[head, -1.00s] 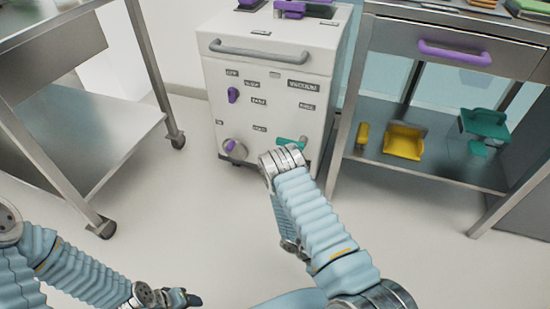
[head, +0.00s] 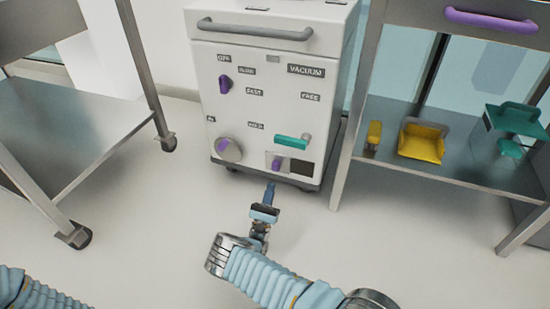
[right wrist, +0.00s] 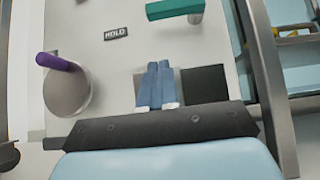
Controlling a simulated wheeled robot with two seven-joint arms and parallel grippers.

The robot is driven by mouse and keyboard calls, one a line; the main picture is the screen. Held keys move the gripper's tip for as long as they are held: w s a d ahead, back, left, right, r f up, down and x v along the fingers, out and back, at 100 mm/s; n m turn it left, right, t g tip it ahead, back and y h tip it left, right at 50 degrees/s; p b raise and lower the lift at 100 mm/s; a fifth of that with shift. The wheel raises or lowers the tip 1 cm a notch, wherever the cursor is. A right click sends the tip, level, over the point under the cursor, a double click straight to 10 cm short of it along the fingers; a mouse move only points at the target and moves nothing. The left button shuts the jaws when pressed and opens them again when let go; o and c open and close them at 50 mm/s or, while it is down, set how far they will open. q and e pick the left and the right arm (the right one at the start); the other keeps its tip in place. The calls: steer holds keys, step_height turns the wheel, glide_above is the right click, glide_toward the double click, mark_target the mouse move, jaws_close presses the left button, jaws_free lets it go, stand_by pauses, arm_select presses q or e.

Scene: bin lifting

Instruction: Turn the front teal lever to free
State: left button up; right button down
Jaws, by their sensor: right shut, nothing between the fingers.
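The teal lever (head: 292,143) lies about level on the front of the white cabinet (head: 235,130), at its lower right. The FREE label (head: 310,97) is above it, and a HOLD label (head: 255,125) is to its left. The lever shows at the top of the right wrist view (right wrist: 175,9). My right gripper (head: 270,186) is shut and empty, below the lever and apart from it. Its blue fingers (right wrist: 157,75) are together, pointing at the cabinet's lower front. My left gripper is out of view; only part of that arm shows at the bottom left.
Left of the lever is a round knob with a purple handle (head: 221,145). A steel table (head: 450,172) stands close on the right, a cart (head: 70,130) on the left. Floor in front is clear.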

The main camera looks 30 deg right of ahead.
glide_toward(292, 139)
steer(key=shift+w+r, duration=0.75)
steer(key=shift+w, duration=2.05)
steer(key=shift+d, duration=0.3)
steer(key=shift+r+m+p, duration=0.1)
steer(key=shift+m+p, duration=0.2)
steer(key=shift+p, duration=0.05)
